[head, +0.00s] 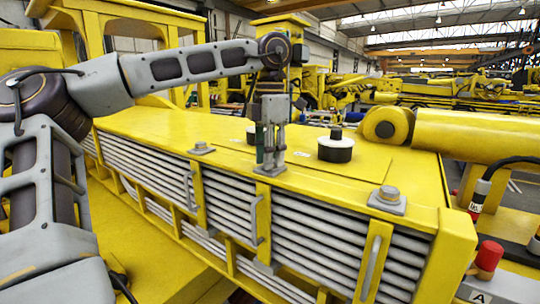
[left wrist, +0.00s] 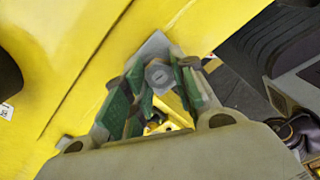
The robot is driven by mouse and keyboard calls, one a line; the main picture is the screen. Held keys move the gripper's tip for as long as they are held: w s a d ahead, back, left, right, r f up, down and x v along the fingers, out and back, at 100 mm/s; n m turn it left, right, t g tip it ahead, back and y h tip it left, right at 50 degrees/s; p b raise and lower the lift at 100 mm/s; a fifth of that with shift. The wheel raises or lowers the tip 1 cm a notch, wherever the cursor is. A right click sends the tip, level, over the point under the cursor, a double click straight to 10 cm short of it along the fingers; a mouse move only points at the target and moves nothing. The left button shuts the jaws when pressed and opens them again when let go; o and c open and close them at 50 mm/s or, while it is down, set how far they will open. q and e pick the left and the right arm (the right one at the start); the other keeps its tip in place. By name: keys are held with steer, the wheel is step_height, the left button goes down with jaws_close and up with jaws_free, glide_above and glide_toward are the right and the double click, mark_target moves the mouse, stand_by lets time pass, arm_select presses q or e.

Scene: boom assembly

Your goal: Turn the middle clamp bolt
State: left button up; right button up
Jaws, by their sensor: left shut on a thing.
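The middle clamp bolt (left wrist: 158,76) sits on a square grey plate (head: 270,170) at the front edge of the yellow boom's top face. My left gripper (head: 270,150) points straight down over this plate, and its fingers hide the bolt in the head view. Two similar clamp bolts show in the head view, one to the left (head: 201,148) and one to the right (head: 388,196). My right gripper is not in view.
Grey handles (head: 256,220) stick out from the front face over stacked grey bars. A red-capped part (head: 488,256) is at the lower right.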

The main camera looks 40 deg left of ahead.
arm_select(q)
steer(key=shift+r, duration=0.1)
steer(key=o, duration=1)
steer(key=shift+r, duration=5.95)
